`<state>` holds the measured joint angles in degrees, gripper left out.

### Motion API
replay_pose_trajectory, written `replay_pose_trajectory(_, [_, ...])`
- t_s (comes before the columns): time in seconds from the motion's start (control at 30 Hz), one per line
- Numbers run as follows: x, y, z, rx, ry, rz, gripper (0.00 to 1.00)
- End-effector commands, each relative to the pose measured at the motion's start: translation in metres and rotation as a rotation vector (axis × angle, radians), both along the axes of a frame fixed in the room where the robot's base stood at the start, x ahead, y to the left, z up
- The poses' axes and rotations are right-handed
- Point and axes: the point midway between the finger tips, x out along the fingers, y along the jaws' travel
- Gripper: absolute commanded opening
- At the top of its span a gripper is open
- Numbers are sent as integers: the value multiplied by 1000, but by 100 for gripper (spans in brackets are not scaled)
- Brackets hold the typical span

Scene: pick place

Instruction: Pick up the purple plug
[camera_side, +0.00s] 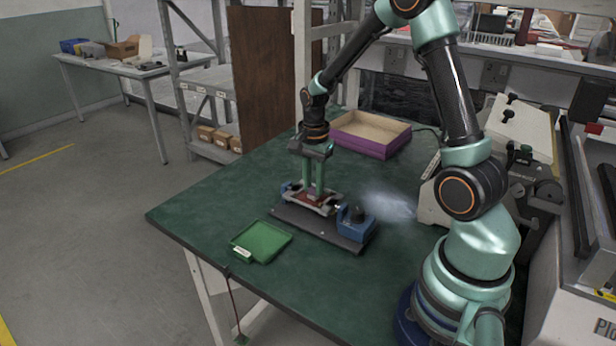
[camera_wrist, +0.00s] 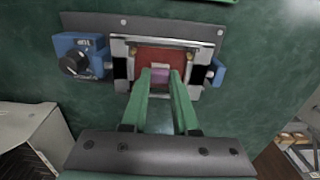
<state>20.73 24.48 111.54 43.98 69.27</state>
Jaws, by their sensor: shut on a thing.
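In the wrist view the purple plug (camera_wrist: 160,77) is a small pinkish-purple block between my fingertips, over the red board in the metal frame. My gripper (camera_side: 314,194) points down at the fixture in the side view. In the wrist view my gripper (camera_wrist: 160,73) has its green fingers on both sides of the plug, shut on it. The plug cannot be made out in the side view, and whether it is still seated or lifted cannot be told.
The fixture's dark base plate (camera_side: 329,231) carries a blue block with a black knob (camera_side: 357,218). A green tray (camera_side: 262,241) lies at the table's front left. A purple-sided open box (camera_side: 368,136) stands behind. The green table between them is clear.

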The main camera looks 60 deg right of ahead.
Motion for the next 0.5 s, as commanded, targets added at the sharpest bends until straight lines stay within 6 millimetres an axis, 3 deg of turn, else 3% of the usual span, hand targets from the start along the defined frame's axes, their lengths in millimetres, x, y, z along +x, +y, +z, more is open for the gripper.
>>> replay_pose_trajectory(0.27, [0, 0, 2, 0, -1, 0, 0])
replay_pose_trajectory(0.5, [1, 0, 22, -2, -4, 0, 0])
